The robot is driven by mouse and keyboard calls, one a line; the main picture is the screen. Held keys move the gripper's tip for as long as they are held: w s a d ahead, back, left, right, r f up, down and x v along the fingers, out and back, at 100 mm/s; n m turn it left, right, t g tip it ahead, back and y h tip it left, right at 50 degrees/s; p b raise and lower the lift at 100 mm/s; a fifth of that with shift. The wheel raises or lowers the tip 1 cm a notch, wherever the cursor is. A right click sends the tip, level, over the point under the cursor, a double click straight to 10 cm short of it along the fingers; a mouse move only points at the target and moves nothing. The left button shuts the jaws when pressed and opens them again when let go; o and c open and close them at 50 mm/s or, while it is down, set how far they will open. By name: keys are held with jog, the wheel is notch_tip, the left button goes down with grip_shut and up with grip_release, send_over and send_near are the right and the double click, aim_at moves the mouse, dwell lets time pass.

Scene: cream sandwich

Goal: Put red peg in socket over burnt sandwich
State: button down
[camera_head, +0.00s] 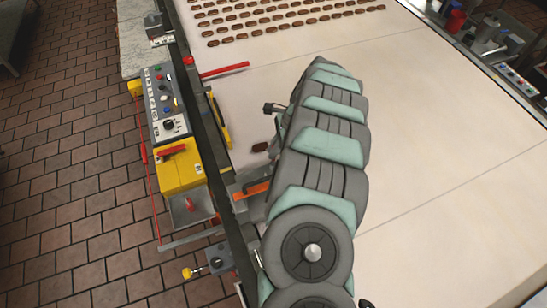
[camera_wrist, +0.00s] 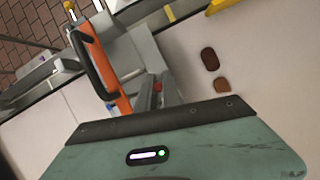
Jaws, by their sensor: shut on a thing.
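My gripper (camera_wrist: 157,94) shows in the wrist view just beyond the teal wrist housing. It is shut on the red peg (camera_wrist: 158,87), of which only a small red end shows. A dark, burnt-looking sandwich (camera_wrist: 209,59) lies on the pale belt, to the right of the gripper in the wrist view. It also shows in the head view (camera_head: 259,147), just left of my arm. I cannot make out the socket.
An orange bar with a black handle (camera_wrist: 100,70) stands left of the gripper in the wrist view. A control panel (camera_head: 165,105) and a yellow box (camera_head: 180,167) line the belt's left edge. Rows of sandwiches (camera_head: 285,18) lie far back. The belt's right side is clear.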

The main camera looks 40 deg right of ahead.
jog(key=shift+f, duration=2)
jog(key=shift+f, duration=0.15)
jog(key=c, duration=1.5)
grip_release()
jog(key=v, duration=1.2)
jog(key=shift+r, duration=0.25)
jog(key=shift+a, duration=0.1)
